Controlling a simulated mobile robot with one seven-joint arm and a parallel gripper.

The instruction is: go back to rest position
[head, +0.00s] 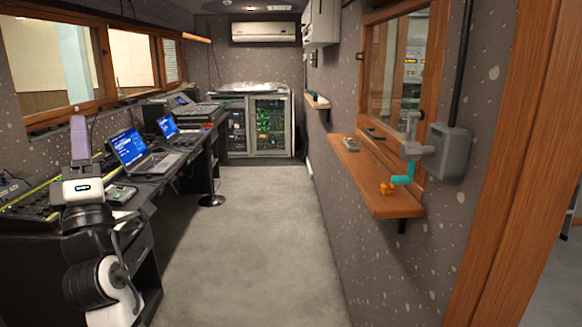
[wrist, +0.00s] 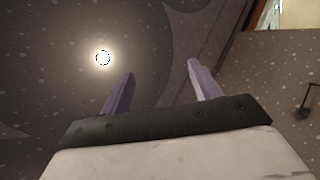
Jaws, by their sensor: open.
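My gripper (head: 79,137) is at the left of the head view, raised in front of the desk with its purple fingers pointing up. In the wrist view my gripper (wrist: 160,70) has its two fingers spread apart with nothing between them. Beyond the fingers are a speckled grey surface and a bright round light (wrist: 103,58). The lighting console (head: 30,203) with a yellow-green edge lies on the desk at the left, partly hidden by my arm. Its separate faders are too small to tell apart.
Laptops (head: 128,147) stand on the dark desk along the left wall. A wooden shelf (head: 376,190) and a grey wall box (head: 447,152) stick out at the right. An equipment rack (head: 268,125) stands at the back. The grey carpet (head: 250,240) in the middle is clear.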

